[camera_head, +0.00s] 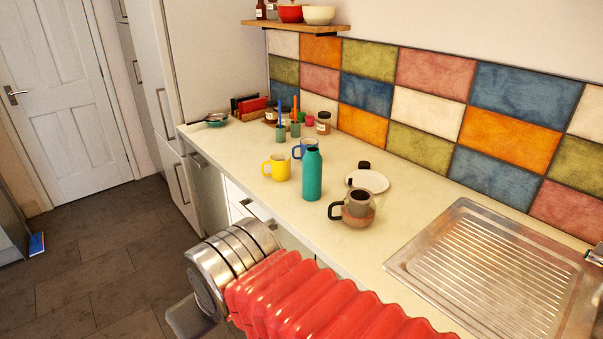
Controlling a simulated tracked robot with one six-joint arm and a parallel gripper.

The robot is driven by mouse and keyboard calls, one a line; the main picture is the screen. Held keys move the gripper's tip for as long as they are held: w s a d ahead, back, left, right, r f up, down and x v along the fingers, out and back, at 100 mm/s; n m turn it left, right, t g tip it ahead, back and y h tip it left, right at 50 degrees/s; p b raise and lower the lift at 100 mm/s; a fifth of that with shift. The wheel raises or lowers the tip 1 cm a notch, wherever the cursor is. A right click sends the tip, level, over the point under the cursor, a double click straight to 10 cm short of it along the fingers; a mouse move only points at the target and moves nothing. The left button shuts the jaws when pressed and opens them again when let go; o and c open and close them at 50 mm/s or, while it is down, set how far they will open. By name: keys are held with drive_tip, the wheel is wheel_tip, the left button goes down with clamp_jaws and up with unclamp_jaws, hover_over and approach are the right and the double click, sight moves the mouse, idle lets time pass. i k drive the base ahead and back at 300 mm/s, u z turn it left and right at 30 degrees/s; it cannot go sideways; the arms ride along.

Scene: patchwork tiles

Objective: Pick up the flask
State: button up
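The flask (312,175) is a tall teal bottle with a dark top. It stands upright on the cream countertop, near its front edge and around the middle of the view. What looks like my own arm, with a red ribbed sleeve and metal rings, crosses the bottom of the view, in front of and below the counter. My gripper's fingers do not show. Nothing touches the flask from my side.
The yellow mug (277,167), blue mug (306,146) and coffee pot (357,208) surround the flask. A white plate (368,181) lies behind the pot. A metal sink drainer (500,270) is at right. Jars (323,123) stand at the wall under a shelf (305,28).

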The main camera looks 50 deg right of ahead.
sight(312, 161)
drive_tip(key=i, duration=1.5)
drive_tip(key=z, duration=0.05)
